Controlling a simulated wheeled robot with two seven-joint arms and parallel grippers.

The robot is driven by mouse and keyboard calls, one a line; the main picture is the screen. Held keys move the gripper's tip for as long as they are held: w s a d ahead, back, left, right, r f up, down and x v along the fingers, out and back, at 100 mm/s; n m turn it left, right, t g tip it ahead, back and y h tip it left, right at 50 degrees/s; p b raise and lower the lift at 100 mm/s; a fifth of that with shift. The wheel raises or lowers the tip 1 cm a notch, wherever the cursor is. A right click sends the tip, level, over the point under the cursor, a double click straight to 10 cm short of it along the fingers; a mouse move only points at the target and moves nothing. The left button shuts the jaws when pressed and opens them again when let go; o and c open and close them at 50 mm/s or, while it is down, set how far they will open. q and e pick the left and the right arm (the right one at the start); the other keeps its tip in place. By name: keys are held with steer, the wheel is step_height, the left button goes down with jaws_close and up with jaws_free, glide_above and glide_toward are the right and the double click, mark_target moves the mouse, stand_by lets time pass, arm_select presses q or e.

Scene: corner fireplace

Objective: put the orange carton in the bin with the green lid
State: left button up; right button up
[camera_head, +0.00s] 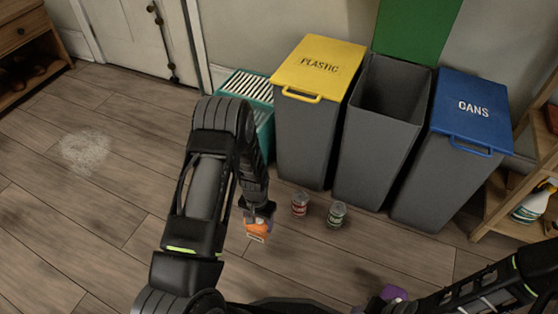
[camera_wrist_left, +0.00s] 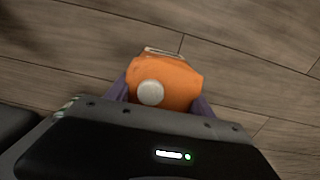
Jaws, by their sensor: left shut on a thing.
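The orange carton (camera_head: 258,227) is held in my left gripper (camera_head: 258,213), in front of the bins and above the wood floor. It fills the middle of the left wrist view (camera_wrist_left: 165,82), with a round pale cap facing the camera and the purple fingers at its two sides. The bin with the green lid (camera_head: 379,135) stands between two other bins. Its green lid (camera_head: 415,27) is raised against the wall, and its dark inside is open. My right gripper (camera_head: 393,294) is at the bottom edge, a purple part showing; its jaws are not clear.
A yellow-lidded PLASTIC bin (camera_head: 318,69) and a blue-lidded CANS bin (camera_head: 470,112) are shut on either side. A red can (camera_head: 299,204) and a green can (camera_head: 336,214) stand on the floor before them. A teal crate (camera_head: 262,120) is left, a wooden shelf (camera_head: 505,200) right.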

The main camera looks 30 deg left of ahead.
arm_select(q)
steer(key=w+d+r, duration=0.4)
steer(key=w+r, duration=0.3)
steer(key=r, duration=0.6)
steer(key=w+d+r, duration=0.4)
steer(key=w+r, duration=0.4)
steer(key=r, duration=0.4)
steer(key=d+r, duration=0.3)
steer(key=r, duration=0.9)
steer(key=shift+d+m, duration=0.3)
steer(key=shift+s, duration=0.1)
